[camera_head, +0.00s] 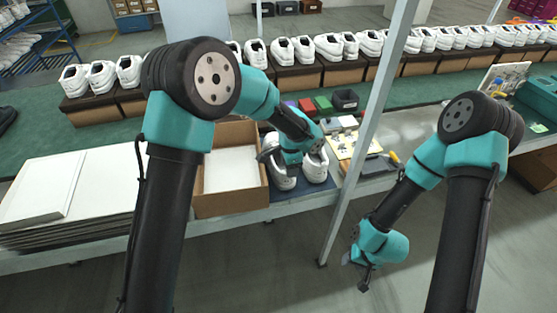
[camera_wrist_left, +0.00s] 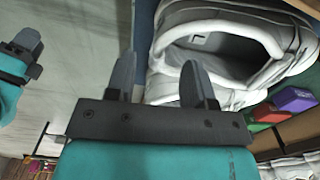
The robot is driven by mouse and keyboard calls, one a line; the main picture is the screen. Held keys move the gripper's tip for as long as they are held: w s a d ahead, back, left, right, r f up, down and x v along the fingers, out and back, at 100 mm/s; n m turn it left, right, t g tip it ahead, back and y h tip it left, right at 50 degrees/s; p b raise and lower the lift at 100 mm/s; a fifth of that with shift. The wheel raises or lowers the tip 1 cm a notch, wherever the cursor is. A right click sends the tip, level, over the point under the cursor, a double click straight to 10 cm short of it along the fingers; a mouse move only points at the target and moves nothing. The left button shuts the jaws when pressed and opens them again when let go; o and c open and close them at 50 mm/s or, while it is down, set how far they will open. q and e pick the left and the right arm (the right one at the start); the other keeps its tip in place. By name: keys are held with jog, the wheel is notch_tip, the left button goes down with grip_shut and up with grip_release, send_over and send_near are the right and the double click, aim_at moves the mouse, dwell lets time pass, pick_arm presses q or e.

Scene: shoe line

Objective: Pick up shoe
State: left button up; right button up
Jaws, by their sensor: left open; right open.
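A pair of white shoes stands on a dark blue mat (camera_head: 330,188) on the bench: the left shoe (camera_head: 284,181) and the right shoe (camera_head: 317,169). My left gripper (camera_head: 283,157) is over this pair and partly hides both. In the left wrist view the left gripper (camera_wrist_left: 158,72) is open, with two dark fingers apart. A white shoe (camera_wrist_left: 275,80) lies just beyond its fingertips, and one finger overlaps the shoe's side in the picture. Whether they touch cannot be told. My right gripper (camera_head: 363,275) is open and empty, low in front of the bench; it also shows in the left wrist view (camera_wrist_left: 27,45).
An open cardboard box (camera_head: 233,205) with white lining stands left of the pair. Flat white stacked boards (camera_head: 40,195) lie further left. A tool board (camera_head: 352,143) and small coloured bins (camera_head: 323,104) are to the right and behind. A metal post (camera_head: 372,120) rises right of the pair.

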pick_arm(q)
send_over(288, 186)
jog(key=f, duration=0.4)
jog(key=shift+w+f, duration=0.2)
jog(key=shift+w, duration=0.05)
grip_shut()
dwell(0.4)
